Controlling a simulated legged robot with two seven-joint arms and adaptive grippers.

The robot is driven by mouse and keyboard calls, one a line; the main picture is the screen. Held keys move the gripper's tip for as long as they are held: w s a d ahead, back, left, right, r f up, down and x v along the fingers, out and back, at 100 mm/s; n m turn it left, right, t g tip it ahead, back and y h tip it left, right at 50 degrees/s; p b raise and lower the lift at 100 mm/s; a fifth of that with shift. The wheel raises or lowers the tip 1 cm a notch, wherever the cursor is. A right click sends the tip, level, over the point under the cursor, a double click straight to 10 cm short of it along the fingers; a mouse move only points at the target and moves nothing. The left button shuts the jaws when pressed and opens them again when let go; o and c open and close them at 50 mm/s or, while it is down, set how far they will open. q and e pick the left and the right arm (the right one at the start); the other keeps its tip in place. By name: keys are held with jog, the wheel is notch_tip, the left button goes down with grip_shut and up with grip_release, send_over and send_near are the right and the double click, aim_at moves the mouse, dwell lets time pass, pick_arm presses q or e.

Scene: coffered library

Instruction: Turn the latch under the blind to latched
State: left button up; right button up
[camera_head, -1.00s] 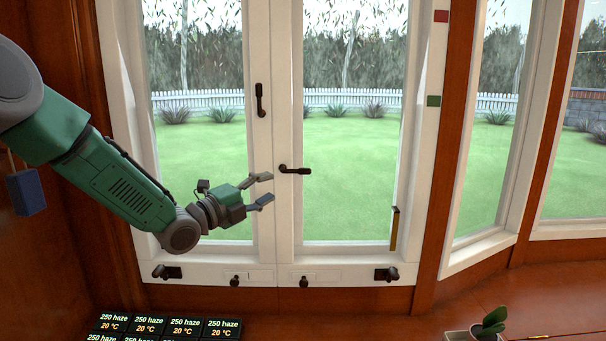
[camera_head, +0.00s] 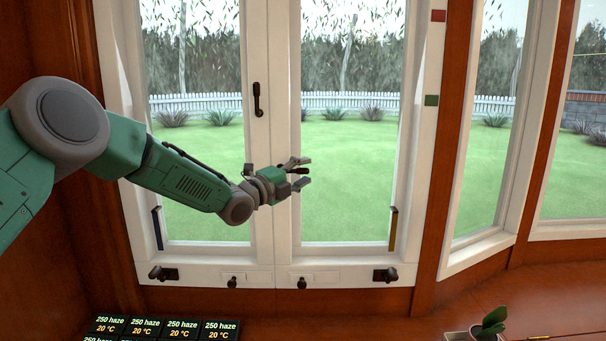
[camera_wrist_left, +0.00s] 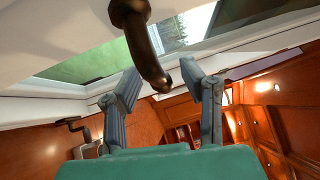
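A dark latch handle (camera_head: 298,170) on the white middle frame lies about level, its free end to the right. My left gripper (camera_head: 305,171) is at this handle, fingers open above and below it. In the left wrist view the dark handle (camera_wrist_left: 146,48) reaches down between the spread fingers (camera_wrist_left: 160,84); I cannot tell whether they touch it. A second dark handle (camera_head: 258,100) hangs down on the frame higher up and to the left. I see no blind. My right gripper is out of view.
Dark knobs and fittings (camera_head: 302,283) line the bottom rail. A navy bar (camera_head: 157,228) and a mustard bar (camera_head: 393,229) stand at the lower panes.

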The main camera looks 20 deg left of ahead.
pick_arm(q)
grip_shut()
